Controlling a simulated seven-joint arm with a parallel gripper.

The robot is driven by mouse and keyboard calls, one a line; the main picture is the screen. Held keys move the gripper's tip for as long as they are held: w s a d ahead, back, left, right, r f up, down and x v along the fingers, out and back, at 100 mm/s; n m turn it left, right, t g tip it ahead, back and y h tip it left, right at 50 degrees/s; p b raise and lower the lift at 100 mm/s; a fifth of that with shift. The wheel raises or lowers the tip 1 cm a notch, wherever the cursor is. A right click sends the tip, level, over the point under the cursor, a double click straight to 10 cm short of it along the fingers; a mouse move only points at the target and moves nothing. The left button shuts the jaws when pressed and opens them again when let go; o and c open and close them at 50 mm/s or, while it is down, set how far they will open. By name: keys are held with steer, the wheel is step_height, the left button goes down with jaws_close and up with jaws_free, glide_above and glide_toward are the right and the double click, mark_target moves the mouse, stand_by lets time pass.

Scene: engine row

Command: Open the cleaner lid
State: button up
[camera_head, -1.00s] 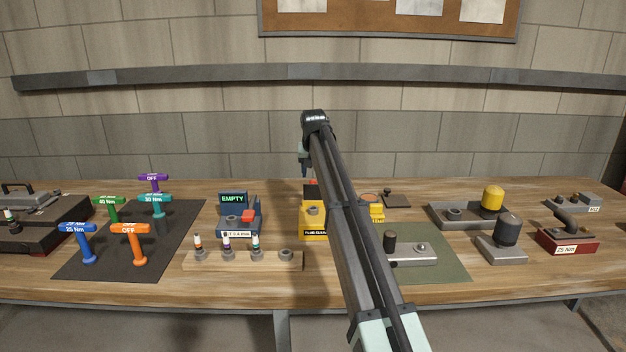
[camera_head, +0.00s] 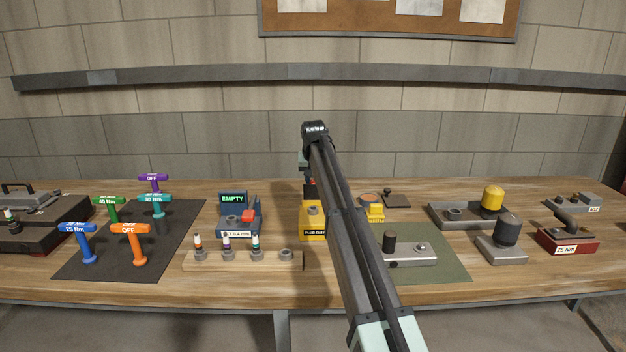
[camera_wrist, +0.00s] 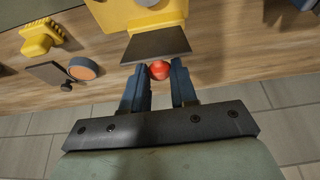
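The yellow cleaner (camera_head: 313,222) stands mid-bench, partly behind my arm in the head view. In the wrist view its yellow body (camera_wrist: 158,17) is at the top, with a dark plate-like lid (camera_wrist: 157,45) on its near side. A red ball knob (camera_wrist: 159,69) sits at the lid's edge. My gripper (camera_wrist: 160,72) has its two blue-grey fingers on either side of this knob, with little or no gap. I cannot tell whether they press on it. In the head view my gripper (camera_head: 307,174) is just above the cleaner, largely covered by my arm.
A yellow block (camera_head: 372,213) with an orange-topped disc is close on the right. A dark unit reading EMPTY (camera_head: 233,198) is on the left, behind a wooden rack (camera_head: 243,261) with several plugs. Coloured T-handles (camera_head: 129,229) stand on a dark mat farther left.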

jaws_close()
steer(key=w+g, duration=0.2)
steer(key=g, duration=0.1)
steer(key=w+g, duration=0.1)
steer(key=shift+w+f+g, duration=0.2)
steer(key=shift+f+g, duration=0.1)
steer(key=shift+g, duration=0.1)
stand_by(0.4)
steer(key=o, duration=0.5)
jaws_free()
